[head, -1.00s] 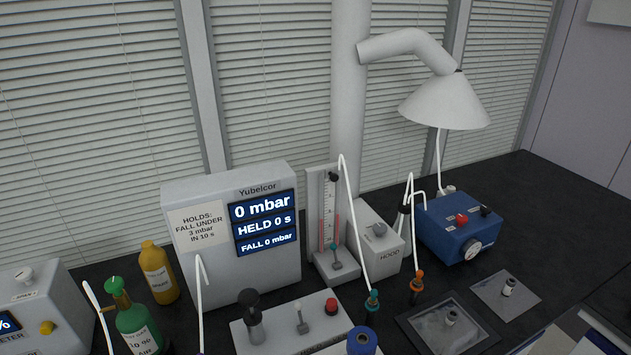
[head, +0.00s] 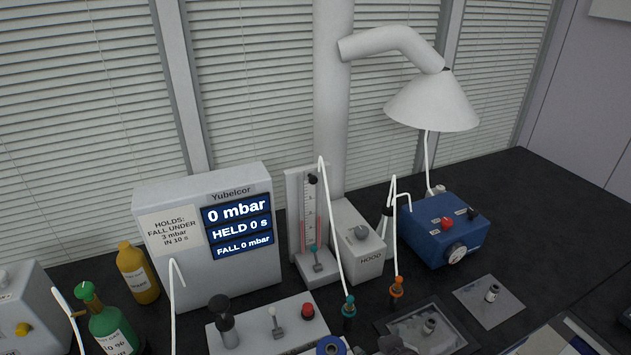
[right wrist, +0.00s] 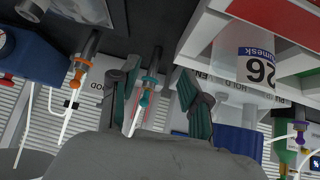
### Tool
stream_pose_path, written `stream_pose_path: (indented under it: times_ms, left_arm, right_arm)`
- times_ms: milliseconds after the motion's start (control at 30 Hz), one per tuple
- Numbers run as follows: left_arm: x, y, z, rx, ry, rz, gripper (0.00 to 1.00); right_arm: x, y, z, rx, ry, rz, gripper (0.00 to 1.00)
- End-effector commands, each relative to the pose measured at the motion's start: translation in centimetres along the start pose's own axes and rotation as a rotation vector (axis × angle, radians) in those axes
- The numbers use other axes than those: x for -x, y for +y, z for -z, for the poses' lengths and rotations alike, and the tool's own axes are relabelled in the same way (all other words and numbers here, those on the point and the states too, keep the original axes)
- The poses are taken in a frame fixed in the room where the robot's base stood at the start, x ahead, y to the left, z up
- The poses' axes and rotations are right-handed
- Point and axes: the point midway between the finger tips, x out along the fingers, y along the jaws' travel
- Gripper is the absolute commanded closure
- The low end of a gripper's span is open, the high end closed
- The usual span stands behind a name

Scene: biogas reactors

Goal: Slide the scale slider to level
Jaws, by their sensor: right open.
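The upright white scale panel (head: 309,215) stands between the Yubelcor box and the hood box. It has tick marks, red columns and a black knob (head: 312,180) near its top. I cannot tell which part is the slider. My right gripper (head: 395,345) shows only as a dark shape at the bottom edge of the head view. In the right wrist view its fingers (right wrist: 157,95) are apart, with a teal hose fitting (right wrist: 146,97) seen between them; contact is unclear. My left gripper is not in view.
The Yubelcor box (head: 212,240) reads 0 mbar. The grey hood box (head: 360,240) and blue box (head: 445,230) stand right of the scale. Hoses with teal (head: 349,305) and orange (head: 396,287) fittings rise in front. A white lamp-shaped hood (head: 432,103) hangs above.

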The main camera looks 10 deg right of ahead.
Motion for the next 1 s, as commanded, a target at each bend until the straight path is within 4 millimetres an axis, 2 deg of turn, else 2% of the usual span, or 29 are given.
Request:
stream_pose_path:
  times_ms: [33, 167, 200, 300, 400, 500, 667, 1000]
  left_arm:
    - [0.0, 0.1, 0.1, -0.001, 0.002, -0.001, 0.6]
    - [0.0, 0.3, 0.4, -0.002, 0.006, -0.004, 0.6]
    - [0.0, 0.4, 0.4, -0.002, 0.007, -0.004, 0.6]
    - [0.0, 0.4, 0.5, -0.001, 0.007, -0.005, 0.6]
    - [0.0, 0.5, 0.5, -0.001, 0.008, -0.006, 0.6]
    - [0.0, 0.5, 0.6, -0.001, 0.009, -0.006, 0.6]
    - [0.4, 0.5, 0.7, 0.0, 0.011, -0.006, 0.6]
    - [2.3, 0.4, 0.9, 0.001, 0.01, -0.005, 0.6]
  right_arm:
    - [-0.7, 0.2, 2.7, 0.0, 0.079, -0.002, 0.53]
    - [-1.8, 0.6, 9.9, -0.01, 0.295, 0.007, 0.53]
    - [-1.9, 0.7, 12.3, -0.011, 0.365, 0.011, 0.53]
    - [-1.4, 1.0, 18.4, -0.014, 0.547, 0.03, 0.53]
    - [-0.4, 1.1, 23.4, -0.013, 0.701, 0.053, 0.53]
    - [0.4, 1.2, 26.1, -0.013, 0.788, 0.07, 0.53]
    - [0.2, 1.1, 27.9, -0.013, 0.823, 0.078, 0.53]
    - [-4.2, 0.7, 32.9, -0.012, 0.819, 0.077, 0.53]
